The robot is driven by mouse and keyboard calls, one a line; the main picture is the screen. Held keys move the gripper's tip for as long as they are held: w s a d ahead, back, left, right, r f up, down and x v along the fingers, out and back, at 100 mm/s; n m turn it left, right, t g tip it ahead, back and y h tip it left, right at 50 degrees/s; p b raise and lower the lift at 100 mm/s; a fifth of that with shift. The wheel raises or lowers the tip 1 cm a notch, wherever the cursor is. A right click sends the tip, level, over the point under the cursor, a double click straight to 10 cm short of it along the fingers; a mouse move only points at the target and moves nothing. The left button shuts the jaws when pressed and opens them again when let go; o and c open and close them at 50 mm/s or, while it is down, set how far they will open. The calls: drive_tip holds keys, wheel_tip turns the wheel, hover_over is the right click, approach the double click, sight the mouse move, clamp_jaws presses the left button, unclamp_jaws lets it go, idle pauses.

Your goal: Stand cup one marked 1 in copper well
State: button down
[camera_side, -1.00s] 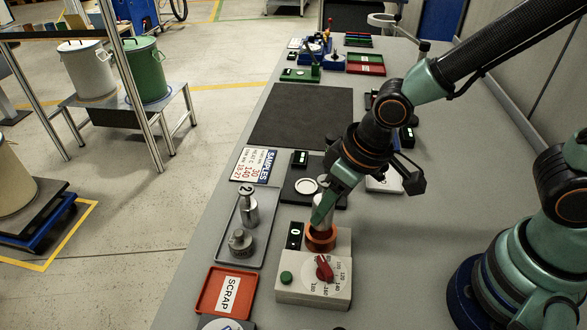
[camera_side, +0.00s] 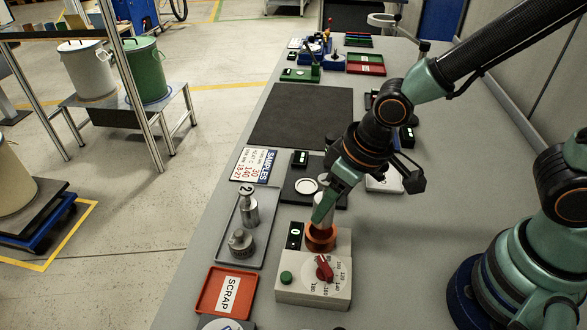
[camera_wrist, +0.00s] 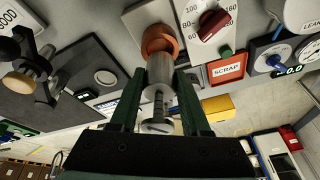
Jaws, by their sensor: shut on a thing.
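The copper well (camera_side: 320,240) is an orange ring on top of a pale box with a red dial; it also shows in the wrist view (camera_wrist: 158,38). My gripper (camera_side: 322,214) is above it, pointing down. In the wrist view my gripper (camera_wrist: 160,82) is shut on a grey metal cup (camera_wrist: 159,68) with a narrow neck and a knob. The cup's lower end is at the ring's opening and appears to be inside it; how deep I cannot tell. Its number is not readable. Fingers hide most of the cup in the side view.
A grey tray (camera_side: 224,252) left of the well holds a cup marked 2 (camera_side: 250,207) and a shorter metal cup (camera_side: 241,243). A red SCRAP tray (camera_side: 209,292) lies in front of it. A small black display (camera_side: 295,235) stands beside the well. A dark mat (camera_side: 300,113) behind is clear.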

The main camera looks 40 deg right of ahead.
sight(328, 225)
drive_tip(key=shift+f, duration=2.35)
idle(0.7)
drive_tip(key=shift+s+f, duration=0.15)
drive_tip(key=shift+f, duration=0.55)
idle(1.2)
drive_tip(key=shift+c, duration=1.4)
unclamp_jaws()
drive_tip(key=shift+d, duration=0.1)
drive_tip(key=shift+c, duration=1)
drive_tip(key=shift+r, duration=4.1)
